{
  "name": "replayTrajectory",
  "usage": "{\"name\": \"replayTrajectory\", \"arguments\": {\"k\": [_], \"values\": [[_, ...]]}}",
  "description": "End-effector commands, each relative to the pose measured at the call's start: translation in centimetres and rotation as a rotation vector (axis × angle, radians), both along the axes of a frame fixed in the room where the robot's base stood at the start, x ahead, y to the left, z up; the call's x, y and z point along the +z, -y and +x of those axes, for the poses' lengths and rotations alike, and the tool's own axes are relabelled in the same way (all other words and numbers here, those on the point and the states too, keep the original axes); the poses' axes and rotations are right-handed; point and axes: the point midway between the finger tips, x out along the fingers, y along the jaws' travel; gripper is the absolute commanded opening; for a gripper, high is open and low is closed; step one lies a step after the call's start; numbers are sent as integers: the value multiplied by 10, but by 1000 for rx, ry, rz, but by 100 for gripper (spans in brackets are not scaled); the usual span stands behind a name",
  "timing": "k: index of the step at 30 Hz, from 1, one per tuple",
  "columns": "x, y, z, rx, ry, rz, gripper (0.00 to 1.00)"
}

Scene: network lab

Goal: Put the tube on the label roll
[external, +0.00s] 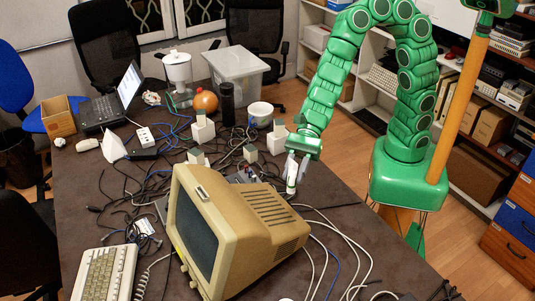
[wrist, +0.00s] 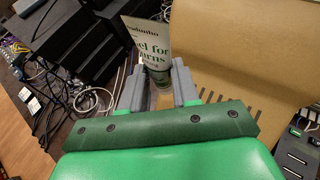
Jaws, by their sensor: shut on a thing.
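My gripper (external: 297,165) is low over the right side of the table, just behind the beige monitor. In the wrist view my gripper (wrist: 158,88) has its two grey fingers closed on the tube (wrist: 147,42). The tube is white with green print that includes "gel for" and a darker green lower end. It points away from my palm, and the fingers cover part of its sides. In the external view the tube (external: 292,186) is a small pale shape below the fingers. I cannot make out a label roll in either view.
The beige monitor (external: 240,230) stands close to my gripper; its casing (wrist: 245,50) fills the wrist view's right. Tangled cables (external: 140,185) cover much of the table. Small pale blocks (external: 278,138), a white bowl (external: 261,112) and a black cylinder (external: 227,103) stand farther back.

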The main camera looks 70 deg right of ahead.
Motion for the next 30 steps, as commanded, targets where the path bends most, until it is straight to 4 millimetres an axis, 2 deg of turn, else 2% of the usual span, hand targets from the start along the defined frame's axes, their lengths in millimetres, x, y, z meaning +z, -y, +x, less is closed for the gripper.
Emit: {"name": "replayTrajectory", "arguments": {"k": [3,11,18,30], "values": [[-1,-19,-12,-9,-1,0,1],[-7,-54,-38,-42,-1,-3,1],[-15,-81,-69,-72,-1,-3,1],[-27,-107,-111,-108,-3,-2,1]]}}
